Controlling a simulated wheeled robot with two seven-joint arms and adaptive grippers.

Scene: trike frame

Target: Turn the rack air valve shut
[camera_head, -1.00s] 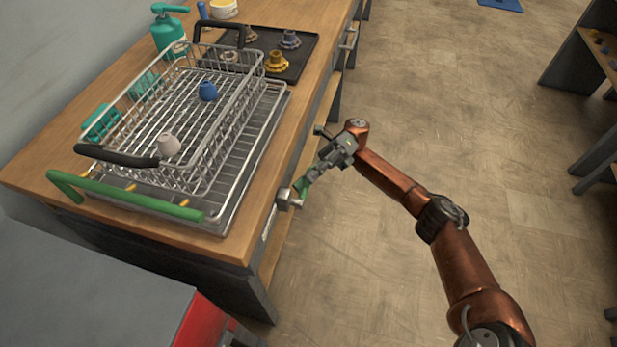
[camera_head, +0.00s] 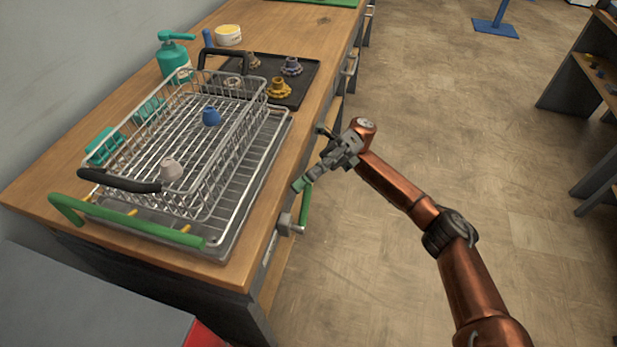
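The air valve has a grey body (camera_head: 286,225) on the side of the wooden bench, near its front right corner. Its green lever (camera_head: 306,206) stands out to the right of the body and points roughly up in the picture. My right gripper (camera_head: 298,184) is just above and left of the lever's upper end. Its fingers show as one narrow bar with a greenish tip and look shut, with nothing seen between them. Whether the fingertips touch the lever I cannot tell. My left gripper is not in view.
A wire basket (camera_head: 245,157) with dark handles sits on the wooden bench (camera_head: 130,75), holding a blue and a pale part. A green bar handle (camera_head: 130,222) is at the front. A dark tray (camera_head: 312,75) of flanged parts lies behind. Open floor is to the right.

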